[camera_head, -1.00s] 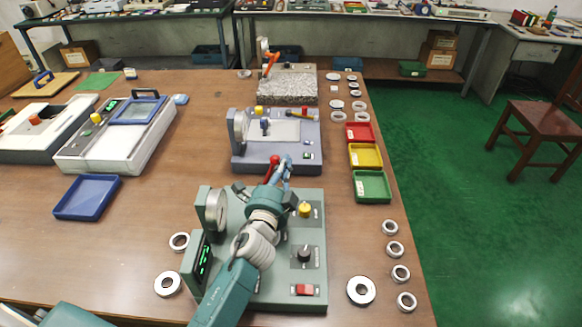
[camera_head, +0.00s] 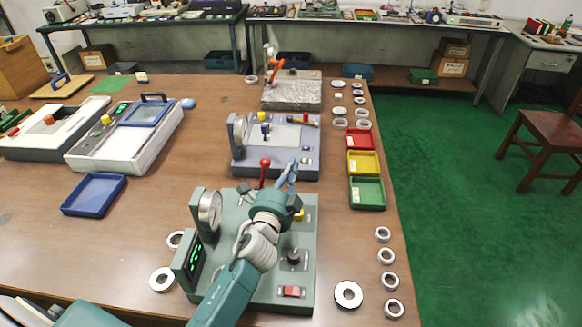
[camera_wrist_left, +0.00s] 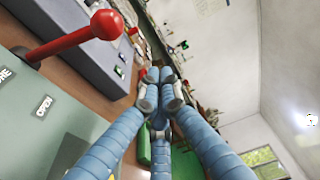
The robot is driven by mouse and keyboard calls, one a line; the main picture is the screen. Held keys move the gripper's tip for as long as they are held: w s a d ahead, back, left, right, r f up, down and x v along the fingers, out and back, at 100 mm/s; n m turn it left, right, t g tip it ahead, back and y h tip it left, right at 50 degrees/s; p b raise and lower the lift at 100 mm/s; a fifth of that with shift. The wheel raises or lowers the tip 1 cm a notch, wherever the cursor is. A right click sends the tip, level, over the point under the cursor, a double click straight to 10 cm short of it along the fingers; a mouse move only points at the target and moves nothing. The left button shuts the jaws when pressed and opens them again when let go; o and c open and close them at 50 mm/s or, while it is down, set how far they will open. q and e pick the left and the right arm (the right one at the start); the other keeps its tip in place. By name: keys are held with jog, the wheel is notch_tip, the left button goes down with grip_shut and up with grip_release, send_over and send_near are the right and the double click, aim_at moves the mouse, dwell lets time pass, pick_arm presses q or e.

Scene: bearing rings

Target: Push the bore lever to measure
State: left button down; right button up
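The bore lever, a red rod with a red ball knob (camera_head: 265,162), stands at the back of the green gauge device (camera_head: 255,290) in the head view. It also shows large at the upper left of the left wrist view (camera_wrist_left: 107,24), beside a plate marked "OPEN". My left gripper (camera_head: 291,170) is just right of the knob, with a small gap visible in the head view. In the left wrist view its blue fingers meet at the tips (camera_wrist_left: 158,76), shut with nothing seen between them. My left arm hides part of the device. My right gripper is not in view.
A grey-blue gauge device (camera_head: 277,165) stands behind the green one. Red, yellow and green trays (camera_head: 367,193) line the right side. Several metal rings (camera_head: 348,294) lie near the table's right edge. A blue tray (camera_head: 94,194) is at left, with bare table around it.

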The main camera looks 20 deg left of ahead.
pick_arm(q)
jog(key=s+b, duration=0.1)
jog(key=s, duration=0.7)
jog(key=shift+s+a+f+b, duration=0.2)
jog(key=shift+s+b, duration=0.1)
jog(key=shift+s, duration=0.1)
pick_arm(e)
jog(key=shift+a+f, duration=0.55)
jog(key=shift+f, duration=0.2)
